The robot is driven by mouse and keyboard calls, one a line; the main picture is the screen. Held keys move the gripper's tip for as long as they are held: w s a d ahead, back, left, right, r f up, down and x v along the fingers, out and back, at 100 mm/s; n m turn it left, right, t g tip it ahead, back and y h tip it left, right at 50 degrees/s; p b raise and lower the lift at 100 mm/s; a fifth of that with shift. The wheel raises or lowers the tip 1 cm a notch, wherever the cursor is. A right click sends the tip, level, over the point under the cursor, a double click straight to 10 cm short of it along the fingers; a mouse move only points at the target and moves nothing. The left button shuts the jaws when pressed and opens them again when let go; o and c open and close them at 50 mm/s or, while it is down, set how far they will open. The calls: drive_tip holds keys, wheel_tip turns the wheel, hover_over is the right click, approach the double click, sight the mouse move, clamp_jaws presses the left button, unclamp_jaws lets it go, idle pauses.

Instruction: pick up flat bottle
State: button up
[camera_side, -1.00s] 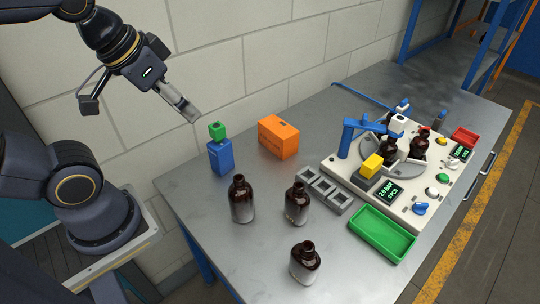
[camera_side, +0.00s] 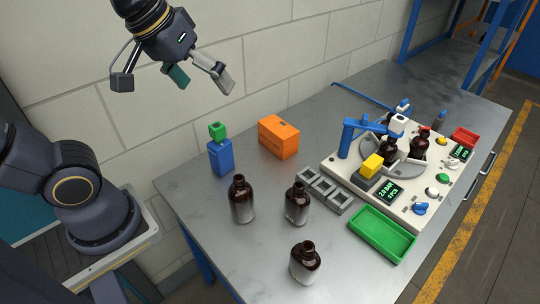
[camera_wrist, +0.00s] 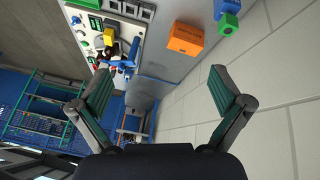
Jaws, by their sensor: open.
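Three amber bottles with dark necks stand upright on the steel table: one at the left (camera_side: 242,203), one in the middle (camera_side: 297,207) and one nearest the front edge (camera_side: 305,265). The front one looks the squattest, but I cannot tell for certain which is the flat bottle. My gripper (camera_side: 200,78) is open and empty, high above the table's back left, in front of the wall. It is well apart from all three bottles. In the wrist view, my gripper's two fingers (camera_wrist: 161,82) are spread wide with nothing between them, and these three bottles do not show.
A blue block with a green top (camera_side: 220,157) and an orange box (camera_side: 278,137) stand at the back left. A grey slotted rack (camera_side: 325,190), a green tray (camera_side: 382,233) and a white machine (camera_side: 335,163) holding more amber bottles lie to the right. The table's front left is clear.

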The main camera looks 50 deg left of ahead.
drive_tip(key=w+d+f+g, duration=0.1)
drive_tip(key=w+d+g, duration=0.1)
drive_tip(key=w+d, duration=0.35)
drive_tip(key=m+g, duration=0.3)
hover_over(305, 244)
wheel_tip(305, 244, down, 13)
drive_tip(key=shift+y, duration=0.3)
wheel_tip(305, 244, down, 11)
drive_tip(key=f, duration=0.5)
drive_tip(key=shift+w+d+f, duration=0.1)
drive_tip(key=shift+d+f, duration=0.25)
drive_tip(key=c, duration=1.3)
